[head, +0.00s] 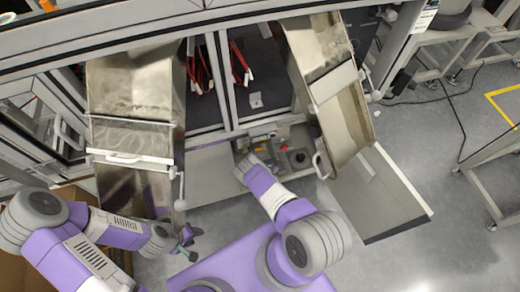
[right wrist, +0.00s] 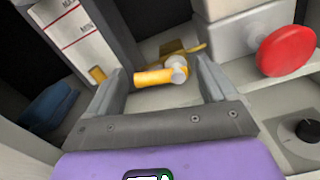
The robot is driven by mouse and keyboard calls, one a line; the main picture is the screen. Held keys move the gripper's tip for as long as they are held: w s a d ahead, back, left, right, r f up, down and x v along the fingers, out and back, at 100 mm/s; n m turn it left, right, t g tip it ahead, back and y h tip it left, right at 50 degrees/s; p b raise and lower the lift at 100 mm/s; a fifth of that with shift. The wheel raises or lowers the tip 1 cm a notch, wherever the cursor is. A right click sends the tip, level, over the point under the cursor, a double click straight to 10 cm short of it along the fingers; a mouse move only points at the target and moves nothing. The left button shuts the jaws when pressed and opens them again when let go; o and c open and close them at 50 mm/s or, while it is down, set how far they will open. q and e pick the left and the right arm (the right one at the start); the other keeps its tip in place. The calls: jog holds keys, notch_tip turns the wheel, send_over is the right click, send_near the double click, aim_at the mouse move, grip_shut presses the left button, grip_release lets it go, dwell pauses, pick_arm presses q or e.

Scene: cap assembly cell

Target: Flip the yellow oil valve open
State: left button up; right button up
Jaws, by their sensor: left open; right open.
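The yellow oil valve (right wrist: 154,76) shows in the right wrist view, its short lever lying roughly crosswise beside a grey round pivot. My right gripper (right wrist: 158,88) is open, with one finger on each side of the lever; I cannot tell whether either touches it. In the head view my right gripper (head: 244,166) reaches into the machine's lower opening and hides part of the valve area. My left gripper (head: 187,243) is open and empty, low in front of the left metal chute.
A red knob (right wrist: 287,51) and a black dial (right wrist: 306,130) sit right of the valve. A white level gauge (right wrist: 72,30) stands left of it, above a blue part (right wrist: 50,106). Metal chutes (head: 130,185) (head: 345,115) flank the opening. Floor (head: 445,235) at right is clear.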

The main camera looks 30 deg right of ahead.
jog(key=shift+s, duration=0.1)
jog(key=c, duration=0.7)
jog(key=shift+f+n, duration=0.2)
jog(key=shift+n, duration=1.1)
jog(key=shift+c, duration=0.2)
jog(key=o, duration=0.7)
jog(key=shift+o, duration=0.2)
jog(key=v, duration=0.7)
jog(key=shift+s, duration=0.25)
jog(key=shift+s, duration=0.1)
